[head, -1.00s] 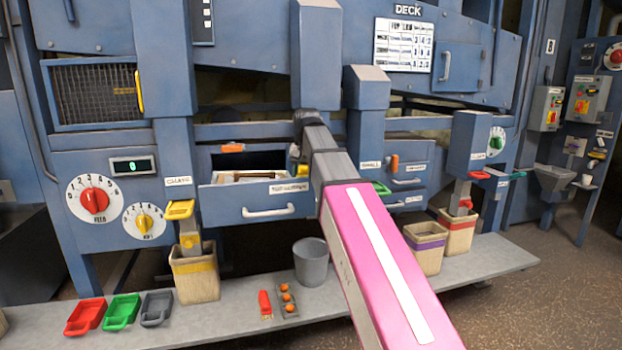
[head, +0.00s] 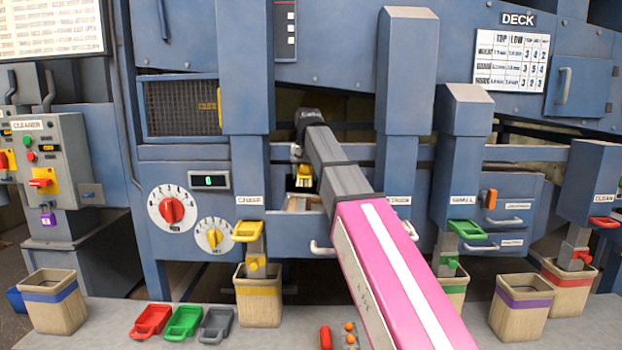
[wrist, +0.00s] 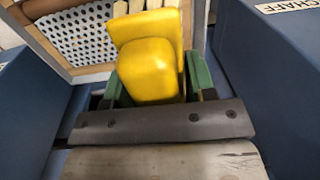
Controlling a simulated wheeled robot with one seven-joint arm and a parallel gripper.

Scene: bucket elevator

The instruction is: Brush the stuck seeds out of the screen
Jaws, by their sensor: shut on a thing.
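My gripper (wrist: 157,82), with green fingers, is shut on a yellow brush (wrist: 150,50) in the wrist view. In the head view the brush (head: 303,177) hangs from the arm's end, above the open drawer's left part. The screen (wrist: 85,38) is a white perforated sheet in a wooden frame, with brown slats along it, at the upper left of the wrist view. In the head view only a corner of its frame (head: 299,202) shows; my pink and grey arm hides the rest. The bristle tips are hidden in the wrist view, so contact and stuck seeds cannot be told.
Blue posts flank the drawer. A yellow chute (head: 247,231) stands over a yellow-banded bin (head: 258,305) at left; a green chute (head: 467,229) is at right. Red (head: 151,321), green (head: 183,322) and grey (head: 216,325) scoops lie on the ledge.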

